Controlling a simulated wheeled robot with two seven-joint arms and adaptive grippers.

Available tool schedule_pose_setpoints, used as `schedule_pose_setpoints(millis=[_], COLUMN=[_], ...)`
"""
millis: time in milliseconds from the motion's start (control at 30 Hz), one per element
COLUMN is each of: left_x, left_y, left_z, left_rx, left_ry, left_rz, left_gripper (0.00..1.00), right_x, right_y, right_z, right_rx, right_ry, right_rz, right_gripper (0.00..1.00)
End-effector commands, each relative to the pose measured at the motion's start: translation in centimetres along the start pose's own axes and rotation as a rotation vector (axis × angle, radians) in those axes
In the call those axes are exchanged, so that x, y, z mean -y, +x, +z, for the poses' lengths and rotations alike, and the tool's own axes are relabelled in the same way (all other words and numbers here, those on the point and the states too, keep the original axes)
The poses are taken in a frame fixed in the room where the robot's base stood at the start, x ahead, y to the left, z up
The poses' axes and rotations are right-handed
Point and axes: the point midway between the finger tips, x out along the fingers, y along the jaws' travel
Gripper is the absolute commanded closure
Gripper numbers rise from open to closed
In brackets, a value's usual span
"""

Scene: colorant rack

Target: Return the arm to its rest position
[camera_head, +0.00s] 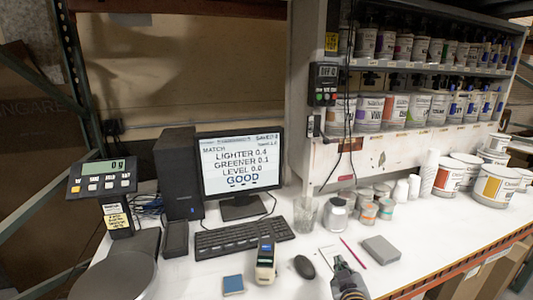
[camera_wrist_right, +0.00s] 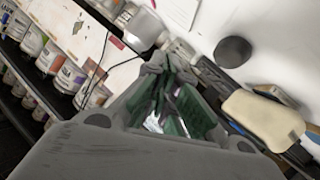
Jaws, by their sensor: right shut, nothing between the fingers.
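My right gripper (camera_head: 345,268) shows at the bottom of the head view, over the front edge of the white table, right of the mouse. It is shut with nothing between its fingers. In the right wrist view the closed gripper (camera_wrist_right: 158,70) fills the middle, pointing toward the table with the shelf to the left. My left gripper is not in the head view.
A monitor (camera_head: 240,165), keyboard (camera_head: 243,236), handheld device (camera_head: 265,262), mouse (camera_head: 304,266) and grey block (camera_head: 381,250) are on the table (camera_head: 440,235). A rack (camera_head: 400,147) of paint cans stands behind. A scale (camera_head: 115,275) is at left.

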Motion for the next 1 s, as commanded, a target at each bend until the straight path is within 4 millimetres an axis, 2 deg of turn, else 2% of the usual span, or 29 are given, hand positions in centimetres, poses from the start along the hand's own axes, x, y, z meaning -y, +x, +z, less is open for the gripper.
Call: schedule_pose_setpoints(millis=[33,200,433,600,1000], left_x=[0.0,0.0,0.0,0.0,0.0], left_y=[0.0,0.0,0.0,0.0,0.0], left_z=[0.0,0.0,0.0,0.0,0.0], left_rx=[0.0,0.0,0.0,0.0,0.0], left_ry=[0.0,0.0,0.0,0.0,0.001], left_rz=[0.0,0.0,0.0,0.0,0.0], left_gripper=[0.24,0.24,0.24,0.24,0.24], right_x=[0.2,1.3,3.2,4.2,5.6], right_y=[-0.6,-3.0,-7.8,-10.7,-15.6], right_z=[1.9,7.9,14.8,17.5,20.8], right_rx=[0.064,0.277,0.548,0.673,0.85], right_ry=[0.019,0.07,0.12,0.137,0.154], right_rz=[-0.018,-0.09,-0.21,-0.279,-0.392], right_gripper=[1.0,1.0,1.0,1.0,1.0])
